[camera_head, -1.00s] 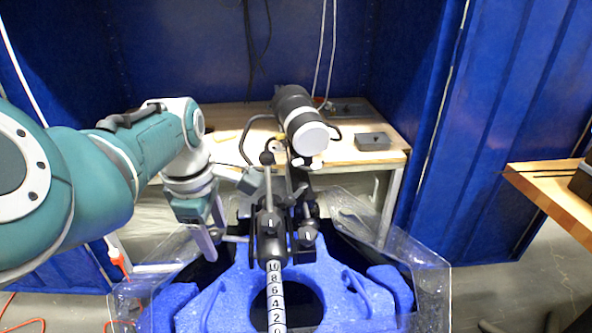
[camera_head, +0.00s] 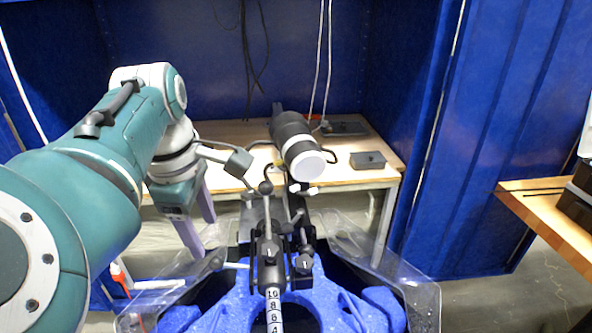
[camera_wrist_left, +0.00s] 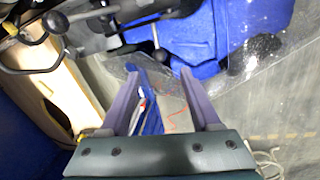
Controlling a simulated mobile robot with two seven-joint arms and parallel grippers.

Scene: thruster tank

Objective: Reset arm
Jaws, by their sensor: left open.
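My left arm comes in from the left in the head view. Its gripper (camera_head: 197,232) points down beside the left wall of the clear tank (camera_head: 425,290). In the left wrist view the two purple-grey fingers (camera_wrist_left: 159,72) stand apart with nothing held between them. A blue part and the tank's clear wall show beyond them. My right gripper is not in view.
The blue foam (camera_head: 345,300) carries black clamps and a numbered rod (camera_head: 273,308). A black-and-white cylinder (camera_head: 297,146) stands above, in front of a wooden table (camera_head: 350,178). A grey box (camera_head: 368,160) lies on that table. Another wooden table (camera_head: 550,215) is at the right.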

